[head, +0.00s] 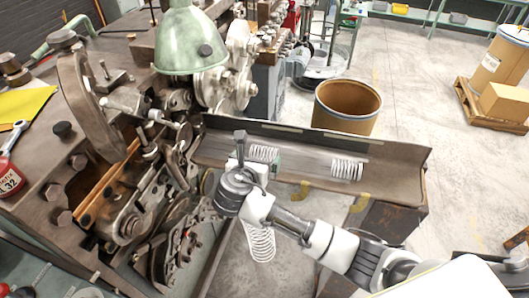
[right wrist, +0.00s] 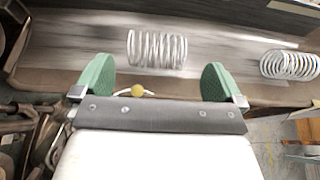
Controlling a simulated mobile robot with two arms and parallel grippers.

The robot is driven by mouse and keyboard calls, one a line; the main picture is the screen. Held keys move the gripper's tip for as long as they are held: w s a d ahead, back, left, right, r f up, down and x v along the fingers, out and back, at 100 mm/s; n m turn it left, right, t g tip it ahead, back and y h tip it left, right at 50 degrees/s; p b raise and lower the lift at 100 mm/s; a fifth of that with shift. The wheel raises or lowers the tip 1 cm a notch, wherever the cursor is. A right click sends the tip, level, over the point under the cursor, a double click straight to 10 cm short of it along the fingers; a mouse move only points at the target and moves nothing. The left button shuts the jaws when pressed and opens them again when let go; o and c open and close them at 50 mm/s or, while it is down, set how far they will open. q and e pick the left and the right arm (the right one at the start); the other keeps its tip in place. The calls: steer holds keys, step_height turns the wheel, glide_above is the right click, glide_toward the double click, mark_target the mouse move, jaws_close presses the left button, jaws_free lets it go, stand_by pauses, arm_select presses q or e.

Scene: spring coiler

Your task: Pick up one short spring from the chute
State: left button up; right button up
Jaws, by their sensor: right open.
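The chute (head: 400,177) is a long dark trough across the middle of the head view. Two short silvery springs lie in it: a left one (head: 263,153) and a right one (head: 348,169). My right gripper (right wrist: 157,82) is open, with green fingertips apart and nothing between them. In the right wrist view the left spring (right wrist: 157,49) lies just beyond the fingertips, roughly centred between them. The right spring (right wrist: 289,64) is at that view's right edge, outside the fingers. In the head view my right wrist partly hides the near side of the left spring. My left gripper is not in view.
The coiler machine (head: 150,190) with a green lamp shade (head: 190,40) crowds the chute's left end. A brown drum (head: 346,105) stands behind the chute. A white coil (head: 260,240) shows below my right wrist; its support is unclear. Floor at the right is mostly open.

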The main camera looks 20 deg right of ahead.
mark_target(263, 150)
steer(key=shift+w+d, duration=0.2)
steer(key=shift+w, duration=0.05)
steer(key=p+x, duration=0.2)
steer(key=x, duration=0.2)
steer(key=shift+w, duration=0.15)
steer(key=shift+w+d+f, duration=0.1)
steer(key=shift+w+f, duration=0.1)
steer(key=c, duration=0.8)
steer(key=shift+r, duration=0.1)
